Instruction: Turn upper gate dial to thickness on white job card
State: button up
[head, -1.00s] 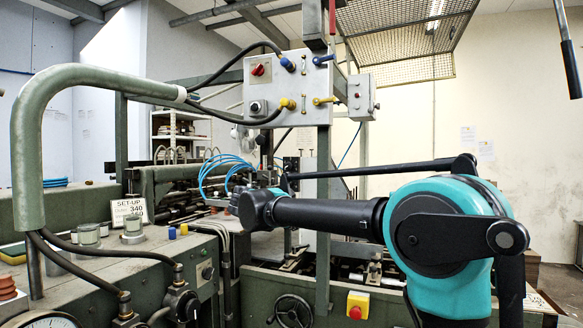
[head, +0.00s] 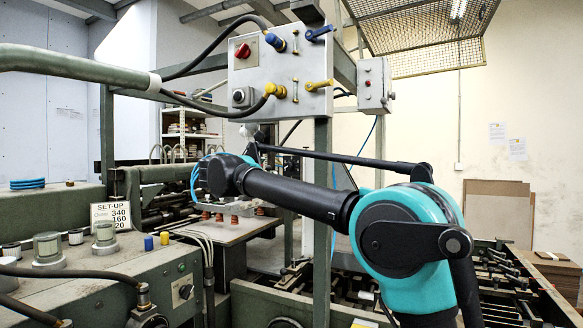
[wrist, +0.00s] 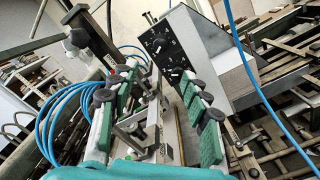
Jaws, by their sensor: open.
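The white job card (head: 110,216) stands on the green console at left in the head view. It reads "SET-UP" with 340, 160 and a lower number ending in 20, partly hidden. Its small labels are too blurred to read. In the wrist view, a grey box with a black face carries two dark dials with white marks, an upper dial (wrist: 157,45) and a lower dial (wrist: 174,72). Their settings are too small to read. My gripper (wrist: 157,80) is open and empty, its green-padded fingers apart. The dials lie beyond its fingertips, with no contact visible.
Blue hoses (wrist: 62,115) loop left of my gripper, and another crosses at right. A grey switch box (head: 280,75) hangs on a green post (head: 322,225) near my arm. Jars (head: 48,250) stand on the console. Machine bars fill the lower right.

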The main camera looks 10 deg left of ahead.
jog(key=x, duration=1.6)
jog(key=shift+w+d, duration=0.15)
jog(key=shift+w, duration=0.25)
jog(key=shift+f, duration=0.1)
grip_shut()
